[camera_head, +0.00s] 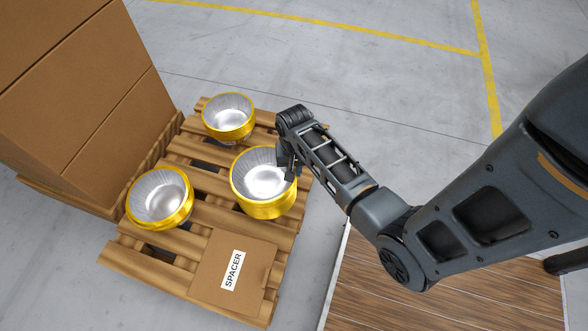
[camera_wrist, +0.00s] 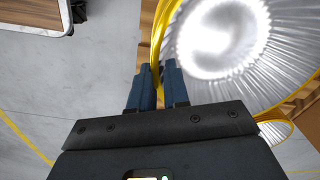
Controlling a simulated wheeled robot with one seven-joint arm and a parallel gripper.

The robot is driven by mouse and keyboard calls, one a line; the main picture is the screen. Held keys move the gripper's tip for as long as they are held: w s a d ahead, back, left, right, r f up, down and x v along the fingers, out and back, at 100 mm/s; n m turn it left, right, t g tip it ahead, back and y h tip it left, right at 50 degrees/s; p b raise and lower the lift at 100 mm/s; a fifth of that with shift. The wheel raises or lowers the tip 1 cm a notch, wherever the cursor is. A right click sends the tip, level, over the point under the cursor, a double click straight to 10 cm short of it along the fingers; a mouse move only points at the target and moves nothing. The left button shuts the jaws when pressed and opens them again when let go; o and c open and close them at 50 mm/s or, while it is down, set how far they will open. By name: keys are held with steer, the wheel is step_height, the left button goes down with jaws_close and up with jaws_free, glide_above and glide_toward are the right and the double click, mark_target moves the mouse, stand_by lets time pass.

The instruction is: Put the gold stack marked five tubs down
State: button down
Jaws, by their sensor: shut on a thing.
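A gold-rimmed stack of silvery fluted tubs (camera_head: 264,207) is at the right side of the wooden pallet. My gripper (camera_head: 289,163) is shut on its right rim, and in the wrist view the gold rim (camera_wrist: 158,45) runs between the two fingers (camera_wrist: 158,72). The stack looks upright. I cannot tell whether it rests on the slats or hangs just above them. A second gold stack (camera_head: 229,130) stands at the back of the pallet and a third (camera_head: 177,214) at the left. No number mark is readable on any of them.
The pallet (camera_head: 198,177) has a brown card labelled SPACER (camera_head: 247,295) at its front. Tall brown cartons (camera_head: 75,100) stand close on the left. A wood-topped surface (camera_head: 420,295) lies at the lower right. The grey floor (camera_head: 380,90) behind is clear.

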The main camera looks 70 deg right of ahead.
steer(key=c, duration=1.1)
jaws_free()
